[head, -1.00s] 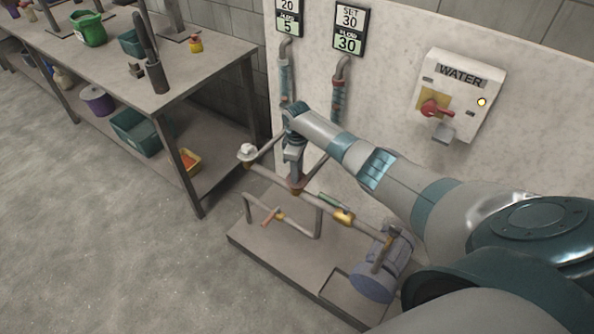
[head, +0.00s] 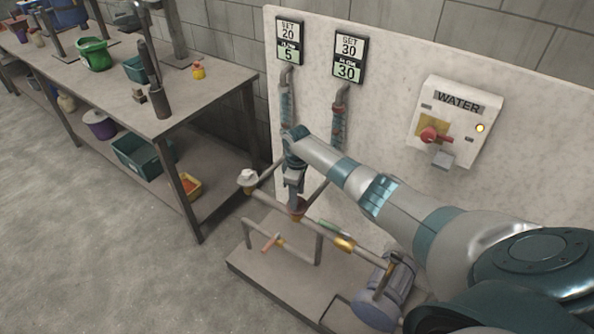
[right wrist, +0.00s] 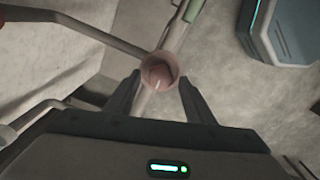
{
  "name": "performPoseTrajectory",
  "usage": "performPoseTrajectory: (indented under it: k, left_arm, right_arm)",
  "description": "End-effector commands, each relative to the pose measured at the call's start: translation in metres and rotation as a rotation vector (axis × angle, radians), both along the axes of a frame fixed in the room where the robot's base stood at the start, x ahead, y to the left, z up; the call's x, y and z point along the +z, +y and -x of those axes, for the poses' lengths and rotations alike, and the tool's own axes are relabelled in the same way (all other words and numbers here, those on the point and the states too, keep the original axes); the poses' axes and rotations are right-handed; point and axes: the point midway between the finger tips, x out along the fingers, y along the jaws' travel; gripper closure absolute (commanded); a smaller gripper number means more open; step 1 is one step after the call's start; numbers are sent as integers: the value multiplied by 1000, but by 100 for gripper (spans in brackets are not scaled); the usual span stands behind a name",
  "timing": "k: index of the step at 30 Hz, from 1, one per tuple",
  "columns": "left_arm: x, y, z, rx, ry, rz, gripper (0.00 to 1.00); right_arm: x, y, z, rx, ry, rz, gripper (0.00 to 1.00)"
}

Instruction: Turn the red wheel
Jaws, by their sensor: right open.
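My right gripper (head: 295,199) points down over the pipework, at a brownish-red round pipe fitting (head: 298,208). In the right wrist view its open fingers (right wrist: 159,80) stand on either side of a reddish-brown round end (right wrist: 158,72) with a lighter rim. I cannot tell whether they touch it. No plainly red wheel shows on the pipes in the head view; the gripper may hide one. A red knob (head: 430,135) sits on the yellow plate of the WATER box (head: 457,100). My left gripper is not in view.
Two displays hang on the wall panel: SET 20 over 5 (head: 289,40) and SET 30 over 30 (head: 349,57).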

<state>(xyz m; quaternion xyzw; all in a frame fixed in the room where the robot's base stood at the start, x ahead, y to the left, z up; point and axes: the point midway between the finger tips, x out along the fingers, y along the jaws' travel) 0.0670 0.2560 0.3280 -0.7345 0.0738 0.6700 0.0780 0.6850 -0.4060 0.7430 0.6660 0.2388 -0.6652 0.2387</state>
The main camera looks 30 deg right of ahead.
Motion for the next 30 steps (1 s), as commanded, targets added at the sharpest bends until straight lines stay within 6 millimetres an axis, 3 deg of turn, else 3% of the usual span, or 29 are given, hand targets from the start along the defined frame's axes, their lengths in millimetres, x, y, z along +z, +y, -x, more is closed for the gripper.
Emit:
performPoseTrajectory:
  k: [8,21,30]
  left_arm:
    - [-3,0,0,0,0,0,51]
    - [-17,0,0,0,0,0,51]
    - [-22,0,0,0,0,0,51]
  right_arm:
    - [37,-1,-1,1,-4,0,51]
    - [125,0,-1,2,-5,1,51]
    - [162,0,-1,1,-3,0,51]
